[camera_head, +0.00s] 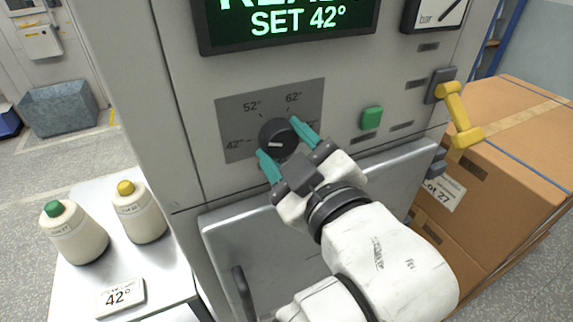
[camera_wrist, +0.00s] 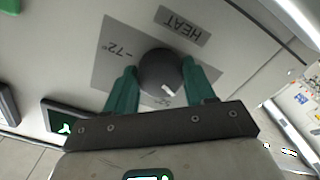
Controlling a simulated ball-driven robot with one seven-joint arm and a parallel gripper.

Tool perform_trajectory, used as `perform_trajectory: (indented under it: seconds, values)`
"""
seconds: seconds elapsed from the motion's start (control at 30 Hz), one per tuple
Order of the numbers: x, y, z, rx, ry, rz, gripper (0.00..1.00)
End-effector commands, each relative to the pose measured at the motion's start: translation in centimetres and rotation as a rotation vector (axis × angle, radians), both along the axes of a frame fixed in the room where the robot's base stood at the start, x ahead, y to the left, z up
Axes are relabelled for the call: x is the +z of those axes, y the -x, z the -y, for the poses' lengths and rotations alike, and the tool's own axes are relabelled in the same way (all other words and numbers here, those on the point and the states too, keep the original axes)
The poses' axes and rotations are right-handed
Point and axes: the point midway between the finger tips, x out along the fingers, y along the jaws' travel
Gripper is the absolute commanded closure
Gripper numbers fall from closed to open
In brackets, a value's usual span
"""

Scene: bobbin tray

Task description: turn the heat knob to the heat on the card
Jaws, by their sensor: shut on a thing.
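The round black heat knob (camera_head: 277,134) sits on a grey dial plate (camera_head: 233,112) marked 42°, 52° and 62°, with another mark partly hidden behind a finger. Its white pointer line points left, toward 42°. My gripper (camera_head: 279,138) is shut on the knob, one teal finger on each side. In the wrist view the knob (camera_wrist: 158,70) sits between both fingers (camera_wrist: 160,82). The card (camera_head: 120,297) on the white side table reads 42°. The green display (camera_head: 290,20) reads SET 42°; its upper line is cut off.
A green button (camera_head: 371,117) and a yellow-handled lever (camera_head: 458,115) are right of the knob. Two bottles, green-capped (camera_head: 73,235) and yellow-capped (camera_head: 139,215), stand on the side table (camera_head: 75,285). Cardboard boxes (camera_head: 520,130) stand at right.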

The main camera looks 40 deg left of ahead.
Motion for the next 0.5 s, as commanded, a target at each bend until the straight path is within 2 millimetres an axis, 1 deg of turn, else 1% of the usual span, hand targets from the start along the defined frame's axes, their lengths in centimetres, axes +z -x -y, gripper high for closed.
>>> perform_trajectory:
  seconds: [0.03, 0.3, 0.5]
  values:
    - [-0.52, 0.01, -0.03, 0.001, 0.016, 0.041, 0.76]
    - [-0.39, -0.06, 0.00, 0.000, 0.095, 0.226, 0.76]
    - [-0.24, -0.07, -0.01, 0.001, 0.132, 0.313, 0.76]
